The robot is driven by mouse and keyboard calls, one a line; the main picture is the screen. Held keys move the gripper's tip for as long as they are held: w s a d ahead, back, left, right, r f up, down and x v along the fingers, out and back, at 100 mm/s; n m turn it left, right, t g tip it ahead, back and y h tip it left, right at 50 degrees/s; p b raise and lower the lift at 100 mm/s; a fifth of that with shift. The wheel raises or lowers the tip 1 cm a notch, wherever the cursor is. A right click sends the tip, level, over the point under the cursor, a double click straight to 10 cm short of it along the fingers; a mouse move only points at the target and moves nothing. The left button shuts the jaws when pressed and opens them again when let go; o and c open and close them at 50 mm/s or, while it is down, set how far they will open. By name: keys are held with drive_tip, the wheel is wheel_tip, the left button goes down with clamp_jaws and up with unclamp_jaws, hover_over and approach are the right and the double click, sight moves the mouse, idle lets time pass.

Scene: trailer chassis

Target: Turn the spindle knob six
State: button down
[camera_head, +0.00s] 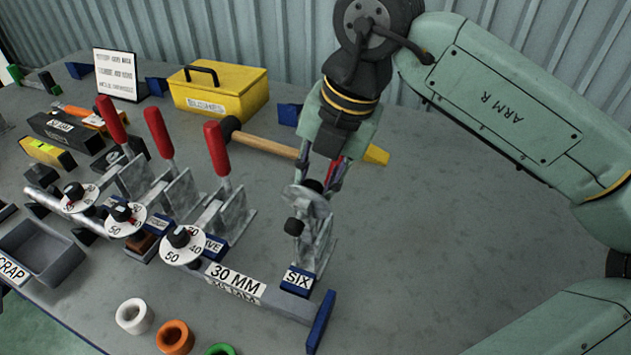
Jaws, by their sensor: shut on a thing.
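Station six, marked by the SIX label (298,280), stands at the right end of the row. Its grey metal clamp (322,240) is upright, with a black round end (293,226) on its left side. My gripper (318,180) comes down from above onto the top of this clamp. Its fingers are closed around a dark part there, which looks like spindle knob six (313,186). The fingers hide most of the knob, so its dial reading cannot be seen. A bit of red (333,170), probably the clamp's handle, shows just behind the fingers.
Several clamps with red handles (216,148) and numbered dials (182,245) stand close on the left. A hammer (270,144) and yellow toolbox (218,90) lie behind. A 30 MM bar (235,280) and coloured rings (175,337) are in front. The table on the right is clear.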

drive_tip(key=y+b, duration=0.1)
drive_tip(key=b, duration=0.1)
drive_tip(key=y+b, duration=0.1)
drive_tip(key=b, duration=0.1)
drive_tip(key=f+t+y+b, duration=0.1)
drive_tip(key=y+b, duration=0.1)
drive_tip(key=b, duration=0.1)
drive_tip(key=shift+s+d+n, duration=0.1)
drive_tip(key=shift+d+n, duration=0.25)
drive_tip(key=shift+n, duration=0.05)
drive_tip(key=y+b, duration=0.2)
drive_tip(key=b, duration=0.1)
drive_tip(key=shift+r+t, duration=0.1)
drive_tip(key=shift+t, duration=0.3)
drive_tip(key=shift+r+n+y+b, duration=0.15)
drive_tip(key=shift+n+y+b, duration=0.15)
drive_tip(key=shift+y+b, duration=0.1)
drive_tip(key=c, duration=1.3)
unclamp_jaws()
drive_tip(key=v, duration=1.2)
drive_tip(key=shift+s, duration=0.1)
drive_tip(key=shift+r, duration=0.1)
